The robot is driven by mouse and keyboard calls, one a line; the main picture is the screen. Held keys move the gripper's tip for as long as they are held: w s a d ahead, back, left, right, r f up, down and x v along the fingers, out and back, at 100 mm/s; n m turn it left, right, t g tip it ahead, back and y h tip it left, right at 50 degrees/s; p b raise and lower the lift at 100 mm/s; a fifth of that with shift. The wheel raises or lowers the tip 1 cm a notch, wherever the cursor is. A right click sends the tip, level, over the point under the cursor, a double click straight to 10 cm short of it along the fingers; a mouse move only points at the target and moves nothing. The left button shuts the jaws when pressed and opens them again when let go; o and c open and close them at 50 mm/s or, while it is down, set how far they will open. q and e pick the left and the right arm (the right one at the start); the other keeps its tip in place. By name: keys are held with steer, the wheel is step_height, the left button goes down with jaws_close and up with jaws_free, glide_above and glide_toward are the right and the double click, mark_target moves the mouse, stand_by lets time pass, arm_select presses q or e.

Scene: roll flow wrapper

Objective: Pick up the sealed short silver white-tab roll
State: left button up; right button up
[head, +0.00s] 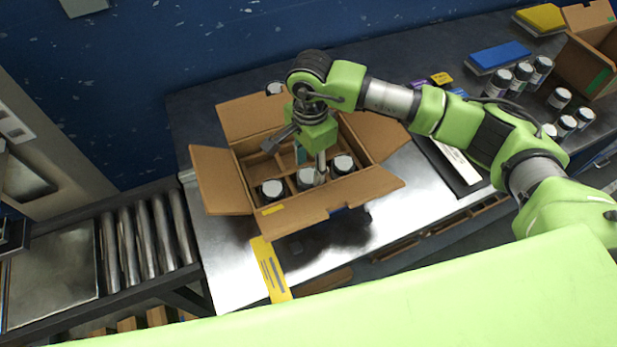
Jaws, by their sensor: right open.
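I cannot make out a sealed short silver roll with a white tab in the head view. My right gripper (298,152) is open over the open cardboard box (297,219) on the metal table. One grey finger points down into the box, close to a dark jar with a white lid (306,178); I cannot tell whether they touch. More white-lidded jars stand in the divided box, one at the front left (271,189) and one at the right (343,164). My gripper and wrist hide part of the box's inside. My left gripper is out of view.
A roller conveyor (147,238) adjoins the table at the left. A yellow card (270,268) lies at the front edge. At the right are white-lidded jars (522,72), a blue pad (498,55), a yellow pad (542,17) and another carton (590,62). The metal surface (225,258) front left is clear.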

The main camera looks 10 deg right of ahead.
mark_target(310, 175)
steer(key=shift+f, duration=1.5)
steer(key=c, duration=0.8)
steer(key=shift+c, duration=0.3)
steer(key=shift+r, duration=0.15)
